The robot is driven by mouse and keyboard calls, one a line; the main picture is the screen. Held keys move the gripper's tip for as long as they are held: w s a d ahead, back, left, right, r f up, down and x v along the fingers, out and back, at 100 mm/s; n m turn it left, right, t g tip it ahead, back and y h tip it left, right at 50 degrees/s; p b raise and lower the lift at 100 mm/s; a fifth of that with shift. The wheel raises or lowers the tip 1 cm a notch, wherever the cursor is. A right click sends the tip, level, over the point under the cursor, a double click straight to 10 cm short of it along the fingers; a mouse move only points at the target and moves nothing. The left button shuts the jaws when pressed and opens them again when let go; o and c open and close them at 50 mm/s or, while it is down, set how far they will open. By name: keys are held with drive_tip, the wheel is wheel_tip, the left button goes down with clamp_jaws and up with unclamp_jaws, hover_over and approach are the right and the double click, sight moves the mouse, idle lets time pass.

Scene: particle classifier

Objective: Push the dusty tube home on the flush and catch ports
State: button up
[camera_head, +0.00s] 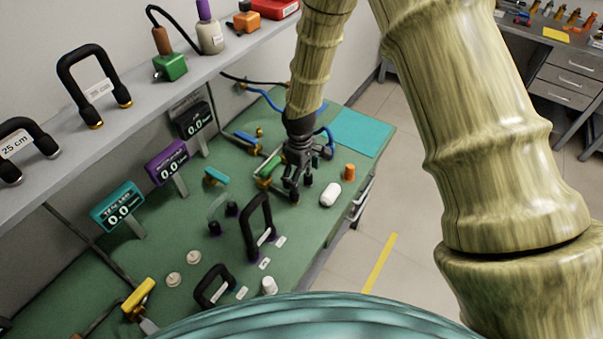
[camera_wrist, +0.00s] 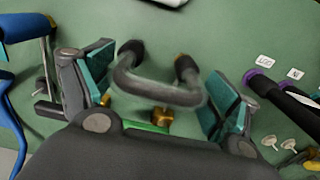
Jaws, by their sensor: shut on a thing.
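A dark grey U-shaped tube (camera_wrist: 157,91) lies between the fingers of my gripper (camera_wrist: 155,92) in the wrist view. It looks hazy, and its bend is nearest the camera. Its two black ends point away toward the green bench; one has a brownish-gold tip. My gripper is shut on this tube across its width. In the head view my gripper (camera_head: 295,190) is low over the bench, and its fingers mostly hide the tube. A green and brass fitting (camera_wrist: 160,118) shows just below the tube. I cannot make out the flush and catch ports or whether the ends touch them.
A black tube with purple rings (camera_head: 258,228) and a smaller black tube (camera_head: 213,287) stand nearby. A white cylinder (camera_head: 330,195) and orange knob (camera_head: 349,172) stand right. Displays (camera_head: 168,162) line the back.

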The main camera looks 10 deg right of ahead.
drive_tip(key=shift+f, duration=0.15)
drive_tip(key=o, duration=0.9)
wheel_tip(320, 180, up, 12)
drive_tip(key=shift+w+a+r, duration=0.1)
drive_tip(key=shift+a, duration=0.05)
idle(0.6)
